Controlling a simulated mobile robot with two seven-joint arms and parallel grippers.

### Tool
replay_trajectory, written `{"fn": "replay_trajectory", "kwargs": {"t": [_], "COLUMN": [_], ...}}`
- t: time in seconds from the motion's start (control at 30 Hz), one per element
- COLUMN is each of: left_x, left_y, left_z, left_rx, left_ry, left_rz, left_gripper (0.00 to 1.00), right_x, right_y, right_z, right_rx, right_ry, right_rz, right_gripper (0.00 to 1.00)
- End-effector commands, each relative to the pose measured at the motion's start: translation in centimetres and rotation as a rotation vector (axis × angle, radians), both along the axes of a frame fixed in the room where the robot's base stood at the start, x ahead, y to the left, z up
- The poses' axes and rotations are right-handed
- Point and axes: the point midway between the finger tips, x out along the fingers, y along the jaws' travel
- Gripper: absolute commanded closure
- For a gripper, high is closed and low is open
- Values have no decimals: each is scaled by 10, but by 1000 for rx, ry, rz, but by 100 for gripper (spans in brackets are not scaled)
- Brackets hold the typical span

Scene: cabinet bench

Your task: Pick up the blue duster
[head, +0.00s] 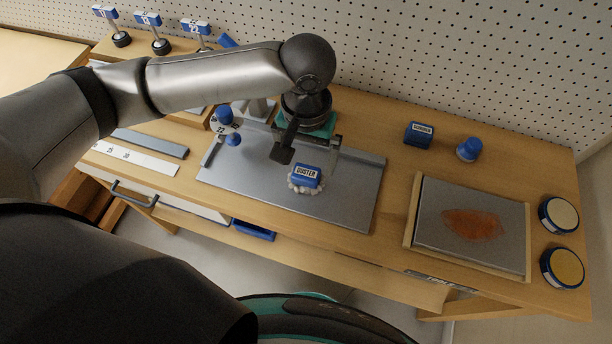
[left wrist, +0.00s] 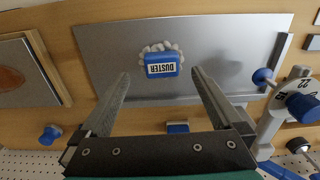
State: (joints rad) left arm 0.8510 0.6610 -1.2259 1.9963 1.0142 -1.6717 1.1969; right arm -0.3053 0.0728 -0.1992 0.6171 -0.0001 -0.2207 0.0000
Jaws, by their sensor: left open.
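The blue duster (head: 306,177) has a blue block top with a white label reading DUSTER and a fluffy off-white rim below. It lies on a grey metal plate (head: 345,205) on the bench. In the left wrist view the duster (left wrist: 162,64) is ahead of the fingertips and between their lines. My left gripper (head: 310,150) is open and empty, just behind the duster in the head view and apart from it. Its two fingers (left wrist: 160,80) show spread in the left wrist view. My right gripper is not in view.
At the right are a tray (head: 410,225) with an orange-stained plate, two round blue-rimmed tins (head: 559,215), a blue labelled block (head: 418,134) and a blue knob (head: 469,149). A blue-knobbed stand (head: 224,120) is left of the gripper. A pegboard (head: 420,60) rises behind.

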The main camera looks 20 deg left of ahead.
Motion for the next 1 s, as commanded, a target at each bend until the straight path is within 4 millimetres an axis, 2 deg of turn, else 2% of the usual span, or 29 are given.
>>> {"fn": "replay_trajectory", "kwargs": {"t": [0.03, 0.1, 0.27, 0.6, 0.9, 1.0], "left_x": [0, 0, 0, 3, 3, 3], "left_y": [0, 0, 0, 3, 3, 3], "left_z": [-10, -17, -25, -70, -73, -73], "left_rx": [2, 0, 0, 0, 0, 0], "left_ry": [1, 1, 0, 0, -2, -2], "left_rz": [1, 0, 0, -1, -2, -2], "left_gripper": [0, 0, 0, 0, 0, 11], "right_x": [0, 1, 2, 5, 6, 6], "right_y": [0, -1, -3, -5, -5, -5], "right_z": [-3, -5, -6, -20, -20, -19], "right_rx": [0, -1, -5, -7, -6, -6], "right_ry": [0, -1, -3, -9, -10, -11], "right_rz": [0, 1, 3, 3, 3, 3], "right_gripper": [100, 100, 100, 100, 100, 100]}}
